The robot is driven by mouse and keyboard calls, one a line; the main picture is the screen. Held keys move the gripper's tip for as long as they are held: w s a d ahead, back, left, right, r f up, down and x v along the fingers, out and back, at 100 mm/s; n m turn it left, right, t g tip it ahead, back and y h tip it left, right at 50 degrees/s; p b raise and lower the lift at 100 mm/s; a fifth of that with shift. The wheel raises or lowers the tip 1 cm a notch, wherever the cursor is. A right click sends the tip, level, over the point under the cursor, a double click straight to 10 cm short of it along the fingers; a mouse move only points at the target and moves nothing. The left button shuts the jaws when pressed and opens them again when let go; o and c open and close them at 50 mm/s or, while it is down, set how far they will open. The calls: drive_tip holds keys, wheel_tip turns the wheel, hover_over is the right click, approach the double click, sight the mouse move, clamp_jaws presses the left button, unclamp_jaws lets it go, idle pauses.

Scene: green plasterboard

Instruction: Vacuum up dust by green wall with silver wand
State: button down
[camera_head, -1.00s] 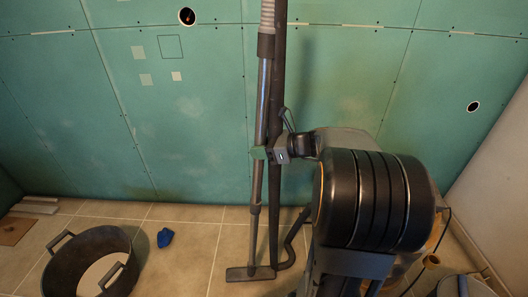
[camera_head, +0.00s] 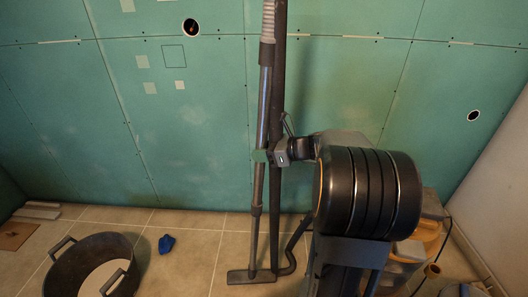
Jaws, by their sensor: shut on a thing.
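The silver wand (camera_head: 261,110) stands nearly upright in front of the green wall (camera_head: 200,115), with a grey ribbed hose (camera_head: 268,22) at its top. A dark upright pipe (camera_head: 277,200) runs just right of the wand. Pale dusty smudges mark the wall, but no clear dust pile shows on the floor. My arm hides part of the wall and floor at right.
A black two-handled tub (camera_head: 62,268) stands at lower left, with a blue crumpled thing (camera_head: 166,244) beside it. Boards (camera_head: 38,211) lie at the far left. Grey and orange items (camera_head: 428,230) stand behind my arm at right.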

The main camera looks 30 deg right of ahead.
sight(261, 138)
drive_tip(key=shift+r+p, duration=2)
drive_tip(key=shift+r, duration=0.3)
drive_tip(key=shift+w, duration=0.1)
